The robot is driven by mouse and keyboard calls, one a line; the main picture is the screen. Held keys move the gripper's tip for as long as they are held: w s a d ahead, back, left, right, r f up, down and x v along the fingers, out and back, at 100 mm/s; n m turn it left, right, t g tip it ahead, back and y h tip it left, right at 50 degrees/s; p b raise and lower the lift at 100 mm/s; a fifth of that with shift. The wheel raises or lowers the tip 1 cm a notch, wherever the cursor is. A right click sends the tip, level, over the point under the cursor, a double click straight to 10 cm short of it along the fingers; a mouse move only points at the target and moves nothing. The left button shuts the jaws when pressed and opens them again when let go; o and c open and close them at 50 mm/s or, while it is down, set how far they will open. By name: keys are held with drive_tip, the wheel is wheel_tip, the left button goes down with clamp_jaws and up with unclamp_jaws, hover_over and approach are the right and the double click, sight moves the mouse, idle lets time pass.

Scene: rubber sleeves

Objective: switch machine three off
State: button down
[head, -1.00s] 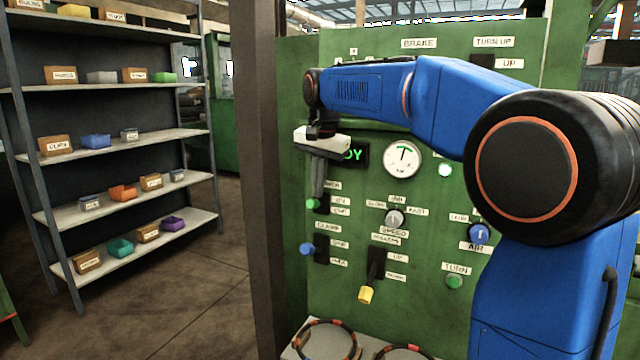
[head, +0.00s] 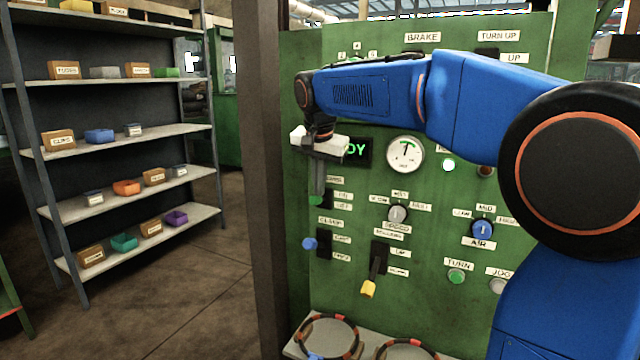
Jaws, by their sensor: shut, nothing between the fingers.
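A green control panel (head: 350,290) fills the middle and right, with no machine number that I can read. At its left is a small lever with a green knob (head: 316,200), pointing down-left; its labels are too small to read surely. My gripper (head: 318,192) is shut and empty, fingers down, just in front of that knob and partly hiding it; I cannot tell whether they touch. Below is a lever with a blue knob (head: 309,243), and lower right a lever with a yellow grip (head: 369,288). A display (head: 357,152) shows green letters "DY", the rest hidden by my gripper.
Shelves (head: 130,145) hold small bins further left.

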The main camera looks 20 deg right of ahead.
sight(316, 200)
drive_tip(key=f+t+h, duration=0.1)
drive_tip(key=s+a+f+t+h, duration=0.1)
drive_tip(key=t, duration=0.1)
drive_tip(key=shift+s+a, duration=0.15)
drive_tip(key=shift+s, duration=0.05)
drive_tip(key=shift+s+a+f+h, duration=0.15)
drive_tip(key=shift+f+h, duration=0.15)
drive_tip(key=shift+f, duration=0.2)
drive_tip(key=shift+r, duration=0.8)
drive_tip(key=shift+r, duration=0.15)
